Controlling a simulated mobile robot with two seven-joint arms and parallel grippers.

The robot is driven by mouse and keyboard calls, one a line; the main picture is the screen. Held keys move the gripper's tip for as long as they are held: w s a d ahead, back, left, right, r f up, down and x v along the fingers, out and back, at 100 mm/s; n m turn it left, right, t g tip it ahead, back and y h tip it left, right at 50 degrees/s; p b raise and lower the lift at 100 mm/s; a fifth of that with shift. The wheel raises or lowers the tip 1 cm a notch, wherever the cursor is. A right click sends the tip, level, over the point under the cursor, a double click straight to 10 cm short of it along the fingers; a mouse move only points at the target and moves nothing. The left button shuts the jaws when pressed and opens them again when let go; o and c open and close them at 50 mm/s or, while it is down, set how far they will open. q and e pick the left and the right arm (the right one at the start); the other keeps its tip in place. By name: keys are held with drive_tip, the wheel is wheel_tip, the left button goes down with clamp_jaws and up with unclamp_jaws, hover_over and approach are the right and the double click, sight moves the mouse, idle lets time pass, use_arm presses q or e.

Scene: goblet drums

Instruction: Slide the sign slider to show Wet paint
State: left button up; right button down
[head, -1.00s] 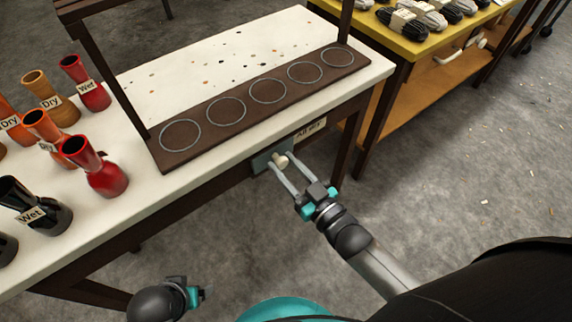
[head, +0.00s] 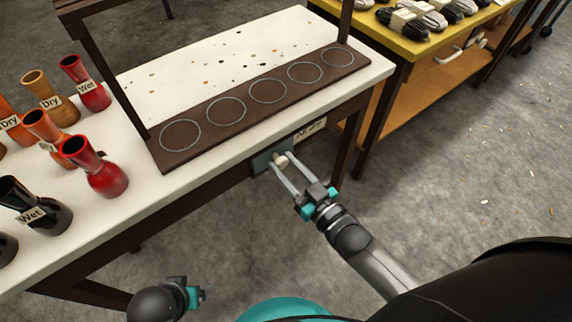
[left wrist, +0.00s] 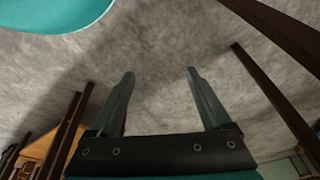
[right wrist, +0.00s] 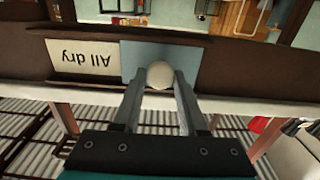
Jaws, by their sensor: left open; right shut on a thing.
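The sign slider is a blue-grey plate (right wrist: 133,62) with a round cream knob (right wrist: 160,75), set in a dark rail on the front of the white table. My right gripper (head: 284,163) has its fingers closed around the knob. A cream label reading "All dry" (right wrist: 84,57) is uncovered beside the plate and appears upside down in the right wrist view. No "Wet paint" text is visible; what lies behind the plate is hidden. My left gripper (left wrist: 160,75) is open and empty, over the floor away from the table.
The white table (head: 230,55) carries a dark board (head: 175,160) with several rings. Goblet drums (head: 105,178) with Wet and Dry labels stand at the left. A yellow table (head: 430,42) with bundles stands at the right. The grey floor in front is open.

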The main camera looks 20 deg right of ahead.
drive_tip(key=shift+d, duration=0.1)
drive_tip(key=w+d, duration=0.1)
drive_tip(key=d, duration=0.2)
drive_tip(key=w+d, duration=0.1)
drive_tip(key=d, duration=0.2)
drive_tip(key=w+d, duration=0.1)
drive_tip(key=d, duration=0.2)
drive_tip(key=shift+w+d+f, duration=0.1)
drive_tip(key=shift+w+d, duration=0.15)
drive_tip(key=shift+d, duration=0.1)
drive_tip(key=shift+w+d, duration=0.2)
drive_tip(key=shift+d, duration=0.25)
use_arm(q)
drive_tip(key=shift+f, duration=0.1)
use_arm(e)
drive_tip(key=c, duration=0.5)
unclamp_jaws()
drive_tip(key=shift+d, duration=0.1)
use_arm(q)
drive_tip(key=shift+f, duration=0.1)
use_arm(e)
drive_tip(key=shift+s, duration=0.1)
